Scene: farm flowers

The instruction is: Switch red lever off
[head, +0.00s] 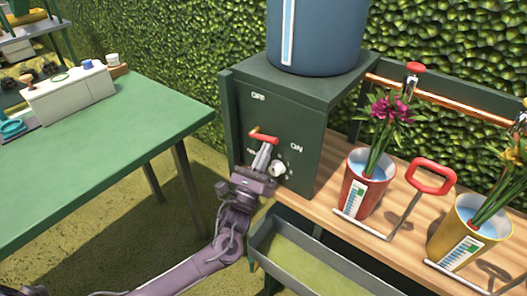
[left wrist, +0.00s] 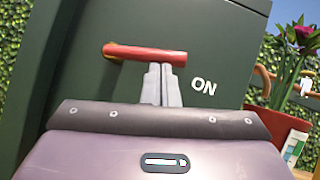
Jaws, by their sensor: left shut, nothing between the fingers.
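The red lever (head: 263,136) is on the front of a dark green box (head: 300,104), with "OFF" marked above it and "ON" to its right. It lies nearly level, its right end towards "ON". In the left wrist view the lever (left wrist: 145,54) is a red bar just beyond the fingertips. My left gripper (head: 264,149) is shut and empty, its tips just below the lever's right part; it also shows in the left wrist view (left wrist: 163,72). I cannot tell whether they touch. My right gripper is not in view.
A blue tank (head: 330,35) stands on the box. A pale knob (head: 278,170) is right of my gripper. A red cup (head: 362,190) and a yellow cup (head: 462,235) with flowers stand on the wooden bench (head: 392,237). A trough (head: 318,262) is below; a green table (head: 110,150) is left.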

